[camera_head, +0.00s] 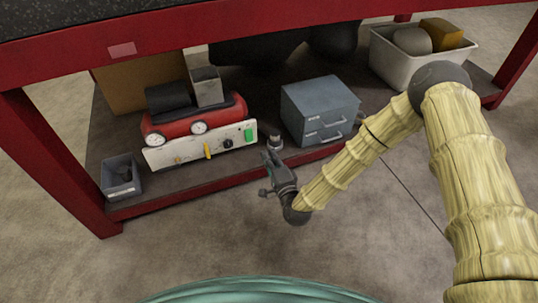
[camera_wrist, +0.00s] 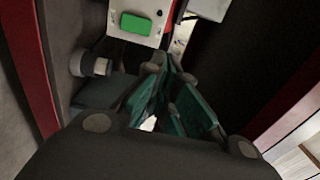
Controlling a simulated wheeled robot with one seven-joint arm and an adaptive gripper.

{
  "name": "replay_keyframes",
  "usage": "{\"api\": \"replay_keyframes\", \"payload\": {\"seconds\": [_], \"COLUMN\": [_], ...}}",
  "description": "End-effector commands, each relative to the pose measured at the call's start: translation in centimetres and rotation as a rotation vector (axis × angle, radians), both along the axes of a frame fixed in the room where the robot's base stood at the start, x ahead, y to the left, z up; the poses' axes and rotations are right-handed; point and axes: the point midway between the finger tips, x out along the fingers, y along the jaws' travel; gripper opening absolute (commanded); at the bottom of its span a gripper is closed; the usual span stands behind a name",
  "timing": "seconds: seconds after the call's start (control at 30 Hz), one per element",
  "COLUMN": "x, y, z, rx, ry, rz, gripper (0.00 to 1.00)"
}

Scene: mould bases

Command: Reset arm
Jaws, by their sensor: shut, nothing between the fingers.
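My gripper (camera_head: 270,158) hangs at the front edge of the lower shelf, between the red compressor and the grey drawer box. My arm reaches down to it from the right. In the wrist view its teal-padded fingers (camera_wrist: 160,72) are shut, with nothing seen held. A small grey cylindrical piece (camera_head: 275,143) lies close beyond the fingertips; in the wrist view it shows left of the fingers (camera_wrist: 92,66). I cannot tell whether the gripper touches it.
The red workbench's lower shelf (camera_head: 170,193) holds a red compressor (camera_head: 185,122) with a white panel, a grey drawer box (camera_head: 318,105), a small grey bin (camera_head: 121,180) and a white bin (camera_head: 390,62). The panel's green switch (camera_wrist: 136,24) is ahead of my fingers. Open floor lies in front.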

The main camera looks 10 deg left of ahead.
Motion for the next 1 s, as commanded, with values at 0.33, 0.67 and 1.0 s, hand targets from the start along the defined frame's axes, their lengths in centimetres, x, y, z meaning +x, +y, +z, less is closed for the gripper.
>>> {"api": "replay_keyframes", "payload": {"seconds": [0.33,0.67,1.0], "x": [-0.2,-8.6,-22.4], "y": [-0.1,-5.9,-17.7], "z": [-0.4,-9.9,-17.3], "rx": [-0.016,-0.488,-1.023], "ry": [0.007,0.214,0.494], "rz": [0.004,0.117,0.366], "gripper": [0.00,0.00,0.00]}}
